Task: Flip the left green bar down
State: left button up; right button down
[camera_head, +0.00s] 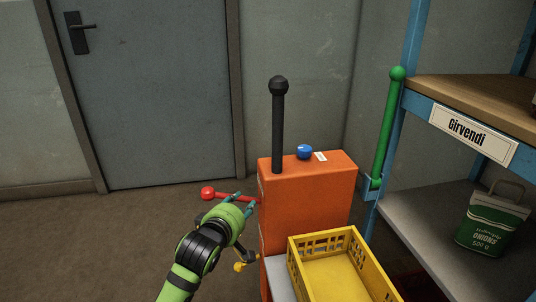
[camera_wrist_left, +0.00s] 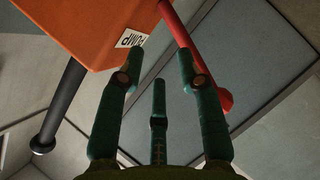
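A green bar (camera_head: 385,130) with a round knob on top stands upright at the blue post of the shelf rack, right of centre in the head view. It is the only green bar in view. My left gripper (camera_head: 231,198) is well to the left of it and lower, beside the orange box. Its fingers are spread, with nothing between them in the left wrist view (camera_wrist_left: 158,62). A red lever (camera_head: 232,196) passes close to the fingertips; I cannot tell whether they touch it. My right gripper is not in view.
The orange box (camera_head: 310,205) stands between my left gripper and the green bar, with a tall black lever (camera_head: 279,125) and blue knob (camera_head: 304,152). A yellow crate (camera_head: 340,240) is in front. A green onion sack (camera_head: 490,225) sits on the lower shelf (camera_head: 415,225).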

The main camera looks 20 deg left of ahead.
pick_arm(q)
jog(key=s+d+f+m+g, duration=0.2)
jog(key=s+f+m, duration=0.1)
jog(key=f, duration=0.4)
jog(key=s+d+f+m+g, duration=0.1)
jog(key=s+f+m+g, duration=0.1)
jog(key=s+f, duration=0.3)
jog(key=s+d+f+m+g, duration=0.2)
jog(key=s+f+m, duration=0.2)
jog(key=s+f, duration=0.2)
jog(key=s+d+f+m+g+h, duration=0.1)
jog(key=s+d+f+m+g, duration=0.1)
jog(key=s+f, duration=0.4)
jog(key=s+d+f+m+g+h, duration=0.1)
jog(key=s+d+f+m+g, duration=0.2)
jog(key=s, duration=0.7)
notch_tip(320, 180, down, 4)
jog(key=m, duration=0.2)
jog(key=shift+m+g, duration=0.3)
jog(key=shift+m, duration=0.1)
